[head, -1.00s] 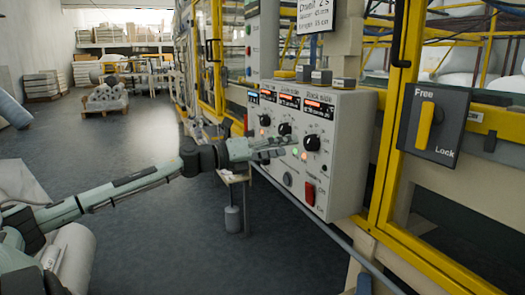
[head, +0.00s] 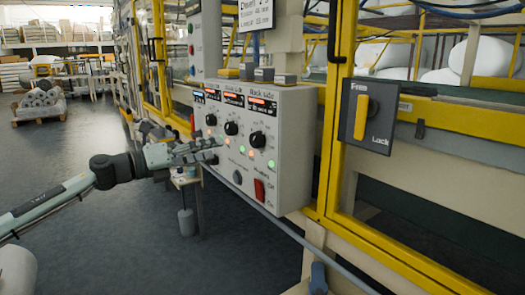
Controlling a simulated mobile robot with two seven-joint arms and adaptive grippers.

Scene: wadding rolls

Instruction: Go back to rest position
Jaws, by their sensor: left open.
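My left gripper (head: 208,150) is open and empty. Its fingers lie in front of the lower left part of the grey control box (head: 290,185) and hide some of its face; I cannot tell whether they touch it. My left arm stretches in from the lower left. My right gripper is not in view.
A Free/Lock panel (head: 381,137) with an upright yellow handle (head: 361,118) is on the yellow machine frame (head: 335,110) at right. A rail runs below the box. Wadding rolls (head: 40,98) lie on a pallet far left. The grey floor (head: 90,150) between is open.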

